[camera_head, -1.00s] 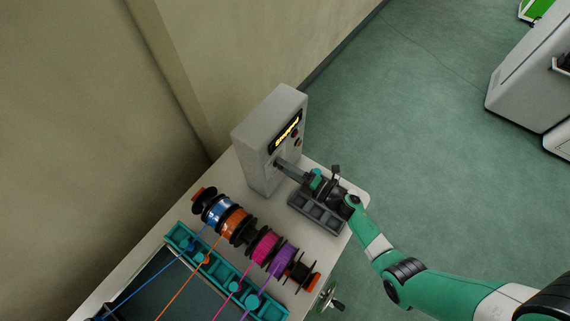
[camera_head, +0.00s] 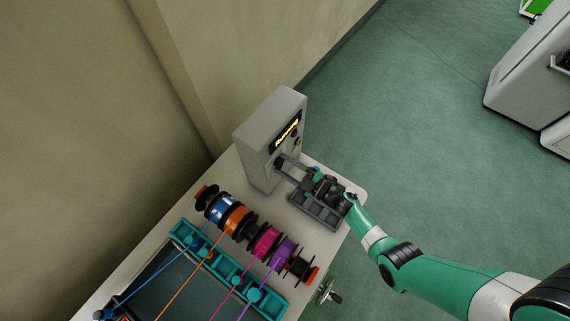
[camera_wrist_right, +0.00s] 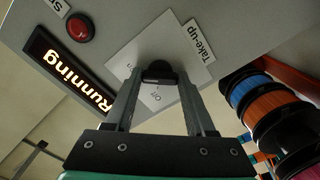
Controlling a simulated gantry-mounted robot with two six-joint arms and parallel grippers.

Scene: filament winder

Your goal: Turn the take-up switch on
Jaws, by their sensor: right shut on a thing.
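The take-up switch (camera_wrist_right: 158,72) is a dark knob on a pale plate (camera_wrist_right: 122,50) beside the "Take-up" label (camera_wrist_right: 200,42) in the right wrist view. My right gripper (camera_wrist_right: 160,78) is shut on the knob, one finger on each side. An "Off" mark (camera_wrist_right: 155,97) shows between the fingers, and another mark on the plate is partly cut. In the head view my right gripper (camera_head: 281,163) reaches the front of the grey control box (camera_head: 256,143), hiding the switch there. My left gripper is not in view.
A lit display (camera_wrist_right: 68,72) reads "Running", with a red button (camera_wrist_right: 80,28) near it. Coloured spools (camera_head: 238,219) stand on the bench in front of the box. A dark grey tray (camera_head: 317,210) lies under my right wrist. A handwheel (camera_head: 327,291) sits at the bench edge.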

